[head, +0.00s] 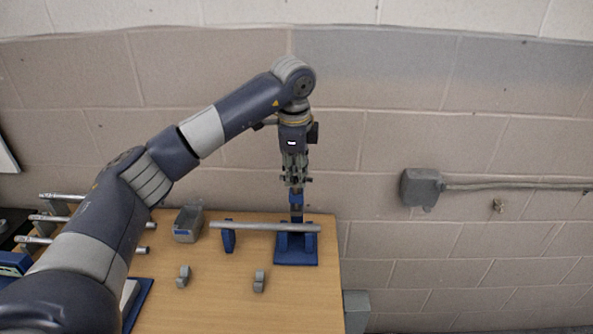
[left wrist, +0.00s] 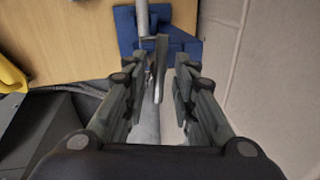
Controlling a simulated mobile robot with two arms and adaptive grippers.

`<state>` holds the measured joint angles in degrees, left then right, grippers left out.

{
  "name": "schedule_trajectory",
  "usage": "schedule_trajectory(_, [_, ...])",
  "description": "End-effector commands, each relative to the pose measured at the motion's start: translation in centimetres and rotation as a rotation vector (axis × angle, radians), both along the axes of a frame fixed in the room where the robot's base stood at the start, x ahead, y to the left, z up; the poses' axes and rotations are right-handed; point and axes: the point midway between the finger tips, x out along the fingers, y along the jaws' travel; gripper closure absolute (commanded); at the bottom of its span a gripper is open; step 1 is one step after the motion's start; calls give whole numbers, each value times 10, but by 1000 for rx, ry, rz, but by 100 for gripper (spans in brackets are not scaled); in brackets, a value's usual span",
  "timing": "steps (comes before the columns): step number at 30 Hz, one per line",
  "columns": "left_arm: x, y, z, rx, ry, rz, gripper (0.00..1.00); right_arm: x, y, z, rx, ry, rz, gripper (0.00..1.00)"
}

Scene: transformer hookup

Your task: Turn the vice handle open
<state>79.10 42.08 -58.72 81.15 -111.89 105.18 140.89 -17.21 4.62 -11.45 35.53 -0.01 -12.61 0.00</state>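The blue vice (head: 296,250) stands at the back right corner of the table. A long grey pipe (head: 262,227) lies across it and a small blue support (head: 228,238) to its left. My left gripper (head: 294,183) points down just above the top of the vice. In the left wrist view, the two fingers of my left gripper (left wrist: 158,82) are apart. A thin grey bar, apparently the vice handle (left wrist: 161,58), shows in the gap between them; I cannot tell whether either finger touches it. The blue vice (left wrist: 182,42) is beyond the fingertips. My right gripper is not in view.
A grey bin (head: 187,224) and two small grey clips (head: 183,277) (head: 259,281) are on the table (head: 215,300). Several pipes on a rack (head: 50,218) are at left. The block wall is close behind; a grey box (head: 421,187) is mounted on it.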

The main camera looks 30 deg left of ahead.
Motion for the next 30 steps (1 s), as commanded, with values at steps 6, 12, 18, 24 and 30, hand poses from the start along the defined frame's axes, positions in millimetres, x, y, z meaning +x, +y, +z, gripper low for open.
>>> schedule_trajectory(6, [0,0,0,0,0,-1,69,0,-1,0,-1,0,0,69])
schedule_trajectory(12, [-1,-1,7,-1,-3,-1,69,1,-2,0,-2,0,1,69])
schedule_trajectory(18, [-7,-3,43,-2,-5,-2,69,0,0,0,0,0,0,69])
schedule_trajectory(24, [-15,-6,87,-1,-4,-3,69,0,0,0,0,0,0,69])
schedule_trajectory(30, [-20,-7,110,0,-3,-1,69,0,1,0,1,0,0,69])
